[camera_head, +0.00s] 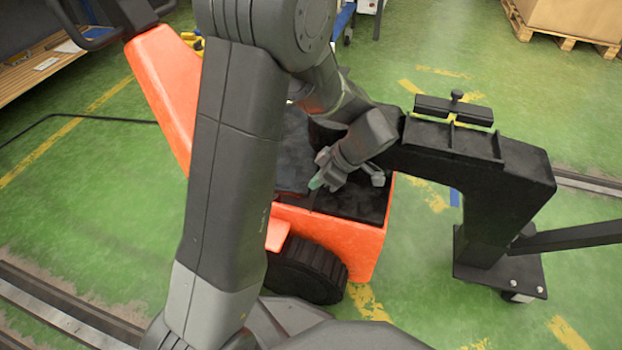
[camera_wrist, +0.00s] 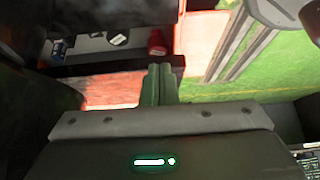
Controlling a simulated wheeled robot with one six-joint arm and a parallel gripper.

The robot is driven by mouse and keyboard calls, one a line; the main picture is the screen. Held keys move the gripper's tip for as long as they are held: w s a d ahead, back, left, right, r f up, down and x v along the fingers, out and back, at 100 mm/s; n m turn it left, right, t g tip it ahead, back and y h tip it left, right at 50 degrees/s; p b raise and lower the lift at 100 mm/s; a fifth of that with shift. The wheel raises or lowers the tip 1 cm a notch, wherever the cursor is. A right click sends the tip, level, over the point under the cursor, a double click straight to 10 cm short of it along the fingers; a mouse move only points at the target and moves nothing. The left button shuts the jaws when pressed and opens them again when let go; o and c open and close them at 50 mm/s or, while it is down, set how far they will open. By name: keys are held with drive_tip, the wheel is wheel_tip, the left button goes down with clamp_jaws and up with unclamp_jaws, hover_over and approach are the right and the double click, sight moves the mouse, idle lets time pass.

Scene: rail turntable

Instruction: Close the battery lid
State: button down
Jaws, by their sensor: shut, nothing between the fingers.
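An orange vehicle (camera_head: 330,233) has a dark, box-like recess (camera_head: 355,204) in its body. A dark flat panel (camera_head: 293,160) lies to the left of the recess, partly behind my arm. It may be the battery lid; I cannot tell its angle. My gripper (camera_head: 316,182) is over the recess beside the panel, with its greenish fingertips together. In the wrist view the closed fingers (camera_wrist: 160,80) are empty and point toward a dark edge (camera_wrist: 105,70). Beyond that edge are a red part (camera_wrist: 157,42) and small pale parts. I cannot tell whether the fingertips touch the edge.
A black stand (camera_head: 490,185) on casters reaches from the right toward the vehicle, close to my wrist. A wheel (camera_head: 307,272) sits below the orange body. Shelving (camera_head: 35,70) is at the far left and a pallet (camera_head: 568,30) at the far right. Green floor is open at left.

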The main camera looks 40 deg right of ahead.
drive_tip(key=shift+s+d+f+b, duration=0.15)
drive_tip(key=shift+f+b, duration=0.15)
drive_tip(key=shift+f, duration=0.3)
drive_tip(key=shift+s+a+f+b, duration=0.1)
drive_tip(key=shift+f+b, duration=0.2)
drive_tip(key=shift+f, duration=0.3)
